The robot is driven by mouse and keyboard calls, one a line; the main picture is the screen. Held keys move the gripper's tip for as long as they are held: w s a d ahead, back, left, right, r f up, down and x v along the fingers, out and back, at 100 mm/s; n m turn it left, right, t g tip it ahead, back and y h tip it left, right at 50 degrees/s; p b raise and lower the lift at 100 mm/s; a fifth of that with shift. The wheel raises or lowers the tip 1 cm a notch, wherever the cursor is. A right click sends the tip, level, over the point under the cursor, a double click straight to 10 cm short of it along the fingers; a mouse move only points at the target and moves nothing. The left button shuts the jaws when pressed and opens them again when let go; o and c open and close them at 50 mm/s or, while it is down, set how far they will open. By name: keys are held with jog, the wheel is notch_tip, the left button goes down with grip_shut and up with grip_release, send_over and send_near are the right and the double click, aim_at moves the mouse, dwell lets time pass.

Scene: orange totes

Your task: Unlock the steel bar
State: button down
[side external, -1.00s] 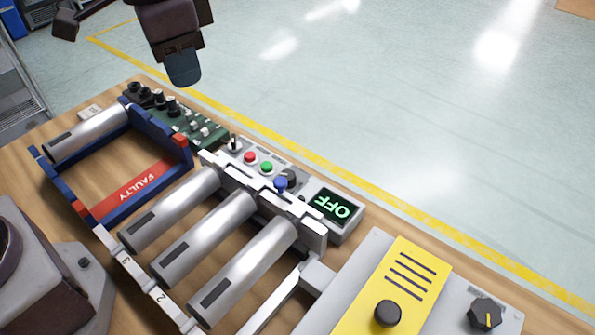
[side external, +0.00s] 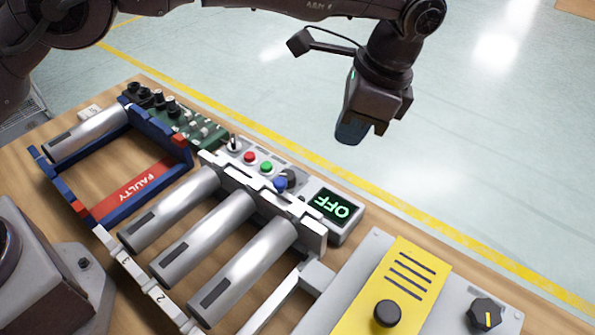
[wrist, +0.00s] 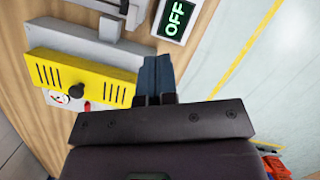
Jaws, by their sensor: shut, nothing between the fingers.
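A pale steel bar (side external: 270,200) with notches runs along the back ends of three silver cylinders (side external: 200,240) in the rack. A second pale grey bar with a block (side external: 316,278) lies at the rack's right side; I cannot tell which one the task means. A grey bar also shows at the top left of the wrist view (wrist: 85,22). My gripper (side external: 352,131) is shut and empty, raised in the air beyond the display, apart from both bars. In the wrist view its blue fingertips (wrist: 155,75) are together, beside the yellow panel's edge.
A display (side external: 332,205) reads OFF, beside a control box with red, green (side external: 266,167) and blue knobs. A yellow panel (side external: 410,280) with a black knob stands at the right. A blue FAULTY tray (side external: 110,213) holds one cylinder. Open floor lies behind the table.

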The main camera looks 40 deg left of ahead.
jog(key=shift+s+a, duration=0.15)
jog(key=shift+s, duration=0.05)
jog(key=shift+f, duration=0.1)
jog(key=s+a+f, duration=0.3)
jog(key=a+f, duration=0.3)
jog(key=f, duration=0.4)
jog(key=shift+f, duration=0.15)
